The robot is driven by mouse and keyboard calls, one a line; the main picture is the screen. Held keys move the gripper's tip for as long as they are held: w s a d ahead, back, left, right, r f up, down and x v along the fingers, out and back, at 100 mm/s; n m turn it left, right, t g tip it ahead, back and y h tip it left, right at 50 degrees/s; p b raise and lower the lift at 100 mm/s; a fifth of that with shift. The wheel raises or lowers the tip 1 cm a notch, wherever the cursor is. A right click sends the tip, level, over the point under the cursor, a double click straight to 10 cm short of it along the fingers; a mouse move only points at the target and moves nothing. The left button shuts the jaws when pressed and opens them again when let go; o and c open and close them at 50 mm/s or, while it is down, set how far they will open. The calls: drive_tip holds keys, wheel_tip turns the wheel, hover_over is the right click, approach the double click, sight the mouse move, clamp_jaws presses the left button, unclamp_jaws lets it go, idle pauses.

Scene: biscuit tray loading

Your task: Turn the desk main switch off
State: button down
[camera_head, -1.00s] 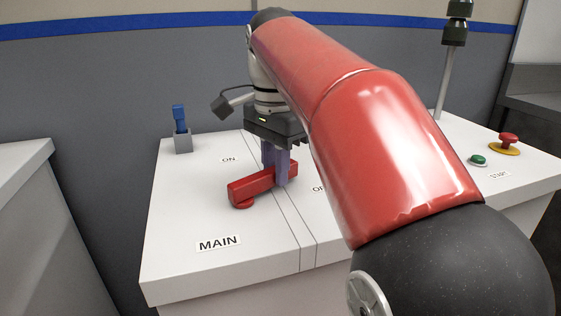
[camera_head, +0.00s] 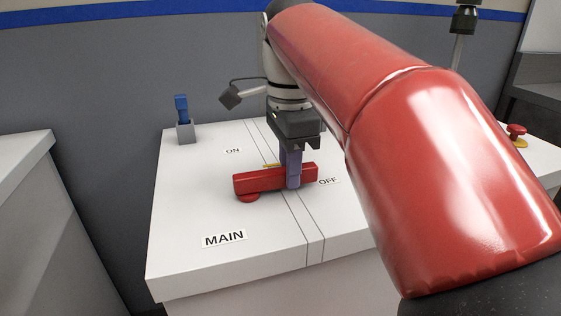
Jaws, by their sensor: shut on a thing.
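The main switch is a red lever handle (camera_head: 258,181) on the white desk top (camera_head: 190,205). Its left end sits over a round red base, and its right end lies close to the OFF label (camera_head: 328,181). The ON label (camera_head: 233,151) is behind it to the left, and the MAIN label (camera_head: 224,238) is in front. My gripper (camera_head: 291,182) points down and is shut on the right part of the red handle. A small yellow mark (camera_head: 271,165) shows just behind the handle. My gripper hides part of the handle's far side.
A blue key-like part in a grey holder (camera_head: 186,132) stands at the desk's back left.

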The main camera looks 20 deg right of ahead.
drive_tip(key=c, duration=1.3)
unclamp_jaws()
wheel_tip(320, 180, up, 8)
drive_tip(key=shift+f, duration=0.1)
drive_tip(key=shift+s, duration=0.15)
